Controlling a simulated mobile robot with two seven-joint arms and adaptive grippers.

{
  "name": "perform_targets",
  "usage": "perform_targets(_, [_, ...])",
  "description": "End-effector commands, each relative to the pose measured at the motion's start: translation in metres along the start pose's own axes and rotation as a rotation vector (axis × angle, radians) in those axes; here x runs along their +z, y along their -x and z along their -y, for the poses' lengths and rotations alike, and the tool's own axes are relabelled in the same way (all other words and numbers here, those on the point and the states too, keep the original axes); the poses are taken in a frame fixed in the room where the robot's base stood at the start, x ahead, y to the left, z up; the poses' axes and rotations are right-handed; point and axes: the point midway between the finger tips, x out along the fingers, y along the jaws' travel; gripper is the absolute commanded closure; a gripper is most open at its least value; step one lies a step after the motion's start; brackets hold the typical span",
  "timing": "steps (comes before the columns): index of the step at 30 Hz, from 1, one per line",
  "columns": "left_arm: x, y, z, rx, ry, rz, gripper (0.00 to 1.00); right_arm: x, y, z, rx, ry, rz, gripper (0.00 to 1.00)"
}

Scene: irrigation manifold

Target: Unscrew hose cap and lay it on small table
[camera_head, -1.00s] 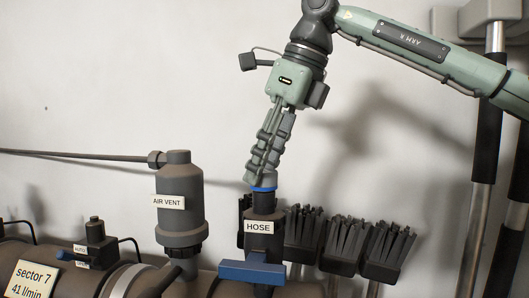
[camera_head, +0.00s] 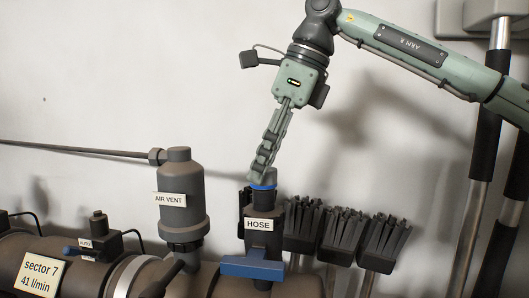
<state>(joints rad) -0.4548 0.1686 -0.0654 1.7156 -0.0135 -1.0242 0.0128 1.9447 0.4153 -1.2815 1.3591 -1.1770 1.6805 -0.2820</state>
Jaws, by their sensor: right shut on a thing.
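The hose outlet (camera_head: 264,243), labelled HOSE, stands upright on the manifold with a blue ring (camera_head: 263,187) at its top. The grey hose cap (camera_head: 271,177) sits just above the ring, partly hidden by the fingers. My right gripper (camera_head: 261,174) comes down from above, slightly tilted, and is shut on the cap. Its fingers show nearly edge-on, one overlapping the other. I cannot tell whether the cap is still threaded on. My left gripper and the small table are not in view.
A blue lever handle (camera_head: 252,269) crosses the front of the outlet. The air vent (camera_head: 181,205) stands to its left. Several dark brushes (camera_head: 343,238) stand close behind on the right. Poles (camera_head: 484,160) lean at the far right.

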Motion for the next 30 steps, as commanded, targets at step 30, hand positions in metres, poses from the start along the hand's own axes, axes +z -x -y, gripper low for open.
perform_targets(30, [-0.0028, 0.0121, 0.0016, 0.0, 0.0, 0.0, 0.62, 0.0031, -0.0013, -0.0029, 0.255, 0.602, 0.006, 1.0])
